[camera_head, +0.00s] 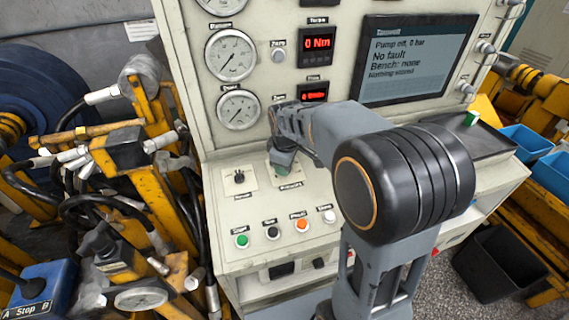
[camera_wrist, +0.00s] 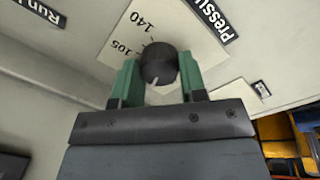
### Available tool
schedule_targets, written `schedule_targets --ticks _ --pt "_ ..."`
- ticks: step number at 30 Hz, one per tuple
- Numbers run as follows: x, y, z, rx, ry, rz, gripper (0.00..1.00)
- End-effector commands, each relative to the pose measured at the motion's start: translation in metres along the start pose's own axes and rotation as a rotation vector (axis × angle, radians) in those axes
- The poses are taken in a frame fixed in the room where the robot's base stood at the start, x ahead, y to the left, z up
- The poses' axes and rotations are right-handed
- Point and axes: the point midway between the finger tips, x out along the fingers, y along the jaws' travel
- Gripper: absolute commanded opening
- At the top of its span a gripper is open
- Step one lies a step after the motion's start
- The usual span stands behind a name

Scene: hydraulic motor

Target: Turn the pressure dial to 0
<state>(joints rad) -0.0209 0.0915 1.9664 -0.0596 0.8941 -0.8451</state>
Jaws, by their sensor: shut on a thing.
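The pressure dial (camera_wrist: 158,66) is a round black knob on a pale scale plate (camera_wrist: 178,30) in the wrist view. The numbers 140 and 105 show on the plate; the rest of the scale is hidden. A white pointer mark on the knob points toward the bottom of the wrist view, slightly left. My gripper (camera_wrist: 159,72) has its two green fingers on either side of the knob and is shut on it. In the head view my gripper (camera_head: 283,160) covers the dial, and only part of its plate (camera_head: 290,182) shows.
Another black rotary knob (camera_head: 239,178) is left of the dial. Below are green (camera_head: 242,240), black, orange (camera_head: 302,225) and white push buttons. The screen (camera_head: 418,60) reads "Pump off, 0 bar" and "No fault". Yellow machinery and hoses (camera_head: 120,150) crowd the left.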

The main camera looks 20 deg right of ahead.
Motion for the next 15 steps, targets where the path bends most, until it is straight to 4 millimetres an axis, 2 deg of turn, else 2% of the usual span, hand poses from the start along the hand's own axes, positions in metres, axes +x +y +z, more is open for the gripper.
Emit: schedule_targets --ticks 15 --pt "-0.0004 -0.0002 0.0004 -0.486 0.029 0.008 0.15"
